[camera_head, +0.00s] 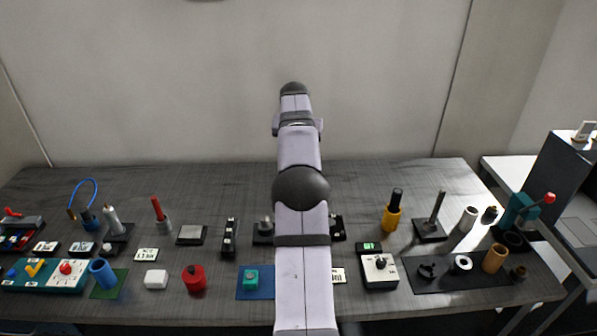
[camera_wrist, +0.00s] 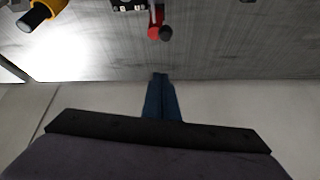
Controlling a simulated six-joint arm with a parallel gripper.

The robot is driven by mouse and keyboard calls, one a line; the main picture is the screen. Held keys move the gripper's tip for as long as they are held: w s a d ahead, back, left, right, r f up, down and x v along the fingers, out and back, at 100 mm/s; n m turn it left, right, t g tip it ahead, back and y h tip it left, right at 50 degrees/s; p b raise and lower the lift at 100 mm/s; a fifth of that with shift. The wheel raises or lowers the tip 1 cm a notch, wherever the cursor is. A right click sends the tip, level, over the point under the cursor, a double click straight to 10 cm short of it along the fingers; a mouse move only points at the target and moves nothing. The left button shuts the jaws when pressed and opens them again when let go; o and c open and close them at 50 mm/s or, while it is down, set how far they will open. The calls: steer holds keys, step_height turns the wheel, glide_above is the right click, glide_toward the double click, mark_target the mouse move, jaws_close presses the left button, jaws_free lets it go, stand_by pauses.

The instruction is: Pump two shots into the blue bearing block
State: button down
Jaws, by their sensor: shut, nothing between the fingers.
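My gripper (camera_wrist: 161,96) shows in the wrist view as dark blue fingers shut together with nothing between them; in the head view its fingers cannot be made out. A red piece with a dark grey round end (camera_wrist: 158,24) is ahead of the fingertips, apart from them. No bearing block is clearly recognisable. A blue cylinder (camera_head: 103,275) stands on a green mat at the left, and a teal block (camera_head: 251,276) sits on a blue mat left of my arm. A blue hose (camera_head: 88,182) loops up at the far left. I cannot tell which is the pump.
A yellow bottle with a black top (camera_head: 391,215) stands right of my arm; it also shows in the wrist view (camera_wrist: 42,12). My arm hides the table's middle.

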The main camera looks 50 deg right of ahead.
steer(key=shift+w+d+f+p, duration=0.2)
steer(key=shift+f+p, duration=1.25)
steer(key=shift+f, duration=0.75)
steer(key=shift+w+d+f+p, duration=0.1)
steer(key=shift+w+f+p, duration=0.05)
steer(key=shift+f+p, duration=1.65)
steer(key=shift+a+f+b, duration=0.1)
steer(key=shift+f+b, duration=0.25)
steer(key=shift+s+f+b, duration=0.1)
steer(key=shift+f+b, duration=0.1)
steer(key=shift+b, duration=0.35)
